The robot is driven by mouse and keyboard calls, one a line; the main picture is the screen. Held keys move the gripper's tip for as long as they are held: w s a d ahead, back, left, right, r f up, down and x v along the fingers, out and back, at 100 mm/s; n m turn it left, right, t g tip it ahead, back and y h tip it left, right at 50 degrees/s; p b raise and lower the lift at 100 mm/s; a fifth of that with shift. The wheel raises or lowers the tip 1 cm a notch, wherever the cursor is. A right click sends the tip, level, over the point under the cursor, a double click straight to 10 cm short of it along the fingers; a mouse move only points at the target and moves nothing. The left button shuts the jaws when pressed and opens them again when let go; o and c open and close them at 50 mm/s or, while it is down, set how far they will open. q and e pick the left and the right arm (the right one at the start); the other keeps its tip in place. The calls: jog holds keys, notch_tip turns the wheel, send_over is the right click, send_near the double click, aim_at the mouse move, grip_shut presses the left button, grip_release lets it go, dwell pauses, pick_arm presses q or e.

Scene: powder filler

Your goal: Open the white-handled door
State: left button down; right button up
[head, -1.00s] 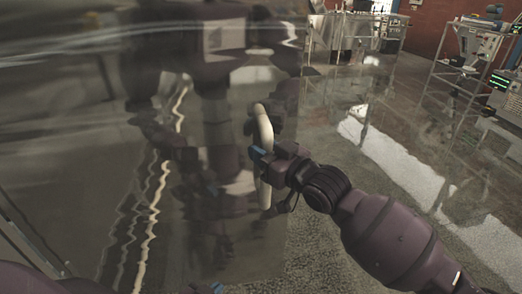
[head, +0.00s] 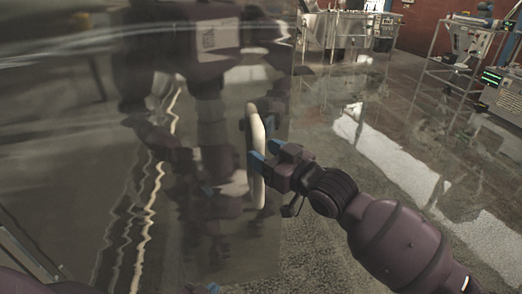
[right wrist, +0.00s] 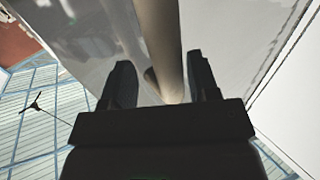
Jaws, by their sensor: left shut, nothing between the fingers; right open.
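The door (head: 90,130) is a dark, glossy panel filling the left of the head view, with my reflection in it. Its long white handle (head: 257,185) stands nearly upright close to the door's right edge. My right gripper (head: 266,154) is open at the handle's right side. In the right wrist view the handle (right wrist: 160,40) runs down between the two spread fingers (right wrist: 163,80); I cannot tell whether either finger touches it. Of my left gripper (head: 213,288) only a blue tip shows at the bottom edge, low in front of the door; it is shut and empty.
Open, shiny floor (head: 340,220) lies right of the door. A metal-framed machine (head: 345,35) stands at the back, and another machine (head: 465,45) stands at the far right before a red wall (head: 430,20).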

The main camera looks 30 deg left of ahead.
jog(key=v, duration=0.9)
jog(key=shift+b, duration=0.35)
jog(key=shift+w, duration=0.1)
